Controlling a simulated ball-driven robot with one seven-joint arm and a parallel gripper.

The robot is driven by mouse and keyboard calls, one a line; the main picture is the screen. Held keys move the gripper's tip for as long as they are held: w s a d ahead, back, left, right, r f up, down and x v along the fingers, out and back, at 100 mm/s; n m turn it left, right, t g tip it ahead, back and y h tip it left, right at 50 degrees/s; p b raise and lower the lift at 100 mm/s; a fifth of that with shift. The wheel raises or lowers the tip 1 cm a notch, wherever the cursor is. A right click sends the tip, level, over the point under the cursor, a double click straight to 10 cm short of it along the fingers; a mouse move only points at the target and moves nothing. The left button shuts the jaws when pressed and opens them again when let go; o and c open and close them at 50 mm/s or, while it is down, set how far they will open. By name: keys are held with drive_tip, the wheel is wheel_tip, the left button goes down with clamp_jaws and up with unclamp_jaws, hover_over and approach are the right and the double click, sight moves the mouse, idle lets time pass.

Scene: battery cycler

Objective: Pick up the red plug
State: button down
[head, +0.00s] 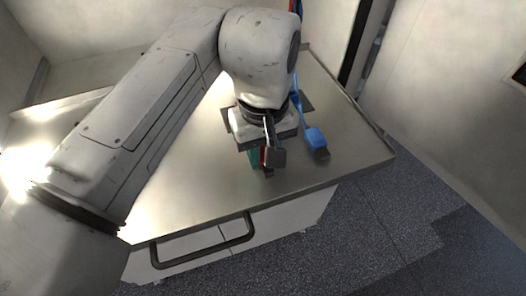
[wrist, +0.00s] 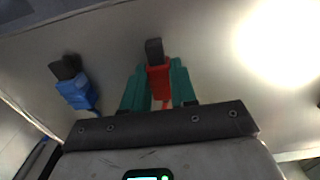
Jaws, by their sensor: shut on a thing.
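The red plug (wrist: 159,81) has a dark tip and sits between the two green fingers of my gripper (wrist: 159,88) in the wrist view. My gripper is shut on it. In the head view my gripper (head: 262,160) points down over the metal table top, and only a sliver of the red plug (head: 263,156) shows, mostly hidden by my wrist. I cannot tell whether the plug touches the table.
A blue plug (head: 316,140) with a dark tip and a blue cable lies on the table (head: 190,180), right of my gripper. It is at the left in the wrist view (wrist: 76,88). A handle (head: 205,246) runs along the table's front. Walls stand behind and right.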

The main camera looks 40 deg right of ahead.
drive_tip(key=shift+r+p, duration=0.65)
drive_tip(key=shift+r, duration=0.15)
drive_tip(key=shift+r+p, duration=0.9)
drive_tip(key=shift+r, duration=0.05)
drive_tip(key=s+a+r+p, duration=0.4)
drive_tip(key=s+a+r, duration=0.2)
drive_tip(key=s+r, duration=0.45)
drive_tip(key=m+b, duration=0.5)
drive_tip(key=m, duration=2.2)
hover_over(263, 155)
drive_tip(key=f, duration=0.8)
drive_tip(key=shift+s+a+f, duration=0.1)
drive_tip(key=shift+s+a, duration=0.15)
drive_tip(key=shift+a, duration=0.1)
drive_tip(key=m, duration=0.1)
drive_tip(key=w+m, duration=0.1)
drive_tip(key=shift+d+f+m, duration=0.35)
drive_tip(key=shift+f+m, duration=0.05)
drive_tip(key=shift+w+f+b, duration=0.1)
drive_tip(key=shift+f+b, duration=1.9)
drive_tip(key=shift+f, duration=0.35)
